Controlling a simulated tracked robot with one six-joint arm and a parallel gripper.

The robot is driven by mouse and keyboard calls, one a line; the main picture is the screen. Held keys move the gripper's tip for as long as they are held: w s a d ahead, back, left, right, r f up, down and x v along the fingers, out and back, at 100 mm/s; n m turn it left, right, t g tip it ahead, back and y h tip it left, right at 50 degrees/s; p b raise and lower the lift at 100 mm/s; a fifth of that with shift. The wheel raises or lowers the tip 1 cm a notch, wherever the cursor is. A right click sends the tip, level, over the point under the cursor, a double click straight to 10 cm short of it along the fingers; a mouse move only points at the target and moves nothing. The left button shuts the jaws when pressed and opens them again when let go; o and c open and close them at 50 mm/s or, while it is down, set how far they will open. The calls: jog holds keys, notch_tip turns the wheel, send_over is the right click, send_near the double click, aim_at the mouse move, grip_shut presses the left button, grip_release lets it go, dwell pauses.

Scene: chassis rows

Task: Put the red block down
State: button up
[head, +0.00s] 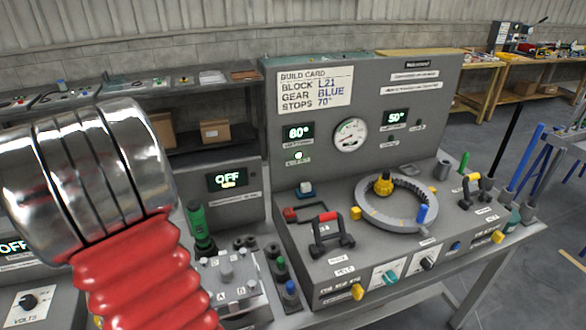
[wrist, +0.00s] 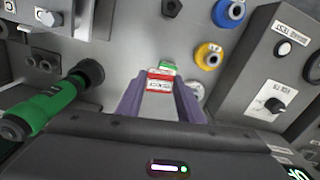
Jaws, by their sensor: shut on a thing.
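The red block (wrist: 160,77) shows in the wrist view as a small red piece with a pale, printed label on its face. My gripper (wrist: 162,90) has its two purple-grey fingers on either side of the block and is shut on it. A small green piece (wrist: 168,66) shows just beyond the block; I cannot tell whether they touch. The block is over or near a grey panel, and whether it touches the panel cannot be told. In the head view I cannot make out my gripper or the held block; my chrome and red arm part fills the left.
In the wrist view, a green cylinder (wrist: 50,108) lies to the left, and blue (wrist: 228,12) and yellow (wrist: 208,55) sockets are to the right. In the head view, the console has a build card (head: 315,88), a grey ring (head: 362,215) and a red-topped handle (head: 327,218).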

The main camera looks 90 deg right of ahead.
jog(key=w+a+n, duration=0.2)
jog(key=w+a, duration=0.2)
jog(key=a, duration=0.1)
jog(key=w+a+r+n, duration=0.1)
jog(key=w+a+n, duration=0.1)
jog(key=w+a, duration=0.3)
jog(key=w+a+n, duration=0.2)
jog(key=w+a, duration=0.3)
jog(key=shift+w+a+r, duration=0.1)
jog(key=shift+a+r, duration=0.05)
jog(key=w+a+n, duration=0.2)
jog(key=w+a, duration=0.1)
jog(key=a, duration=0.6)
jog(key=w+a+r+n, duration=0.1)
jog(key=w+a+n, duration=0.2)
jog(key=a, duration=0.6)
jog(key=shift+w+a+n, duration=0.2)
jog(key=shift+w+n, duration=0.1)
jog(key=shift+s, duration=0.1)
